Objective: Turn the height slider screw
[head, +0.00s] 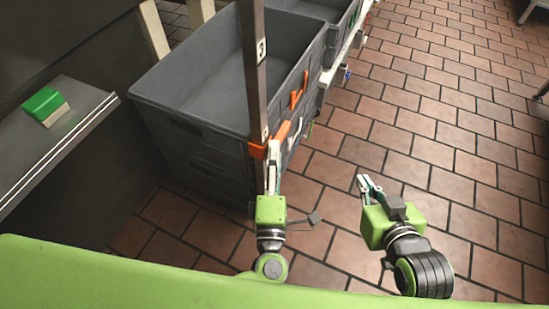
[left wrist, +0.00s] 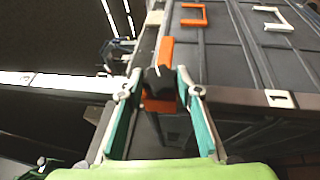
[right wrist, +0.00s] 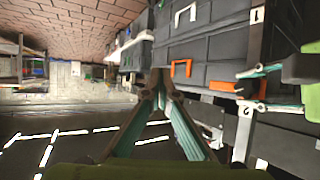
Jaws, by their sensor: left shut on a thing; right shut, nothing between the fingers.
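The black screw knob (left wrist: 158,83) sits on the orange slider (left wrist: 166,52), between the fingertips of my left gripper (left wrist: 160,92), which is shut on it. In the head view the orange slider (head: 257,151) is clamped on the upright dark post (head: 254,70), and my left gripper (head: 272,155) reaches it from below; the knob is hidden there. The right wrist view also shows the slider (right wrist: 222,86) beside the left fingers. My right gripper (head: 363,182) is shut and empty, apart from the post to its right; its fingertips meet in the right wrist view (right wrist: 160,76).
Grey stacked crates (head: 165,112) with orange and white handle frames stand right behind the post. A grey shelf (head: 85,108) at the left holds a green and cream block (head: 42,104). The brown tiled floor (head: 450,120) at the right is open.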

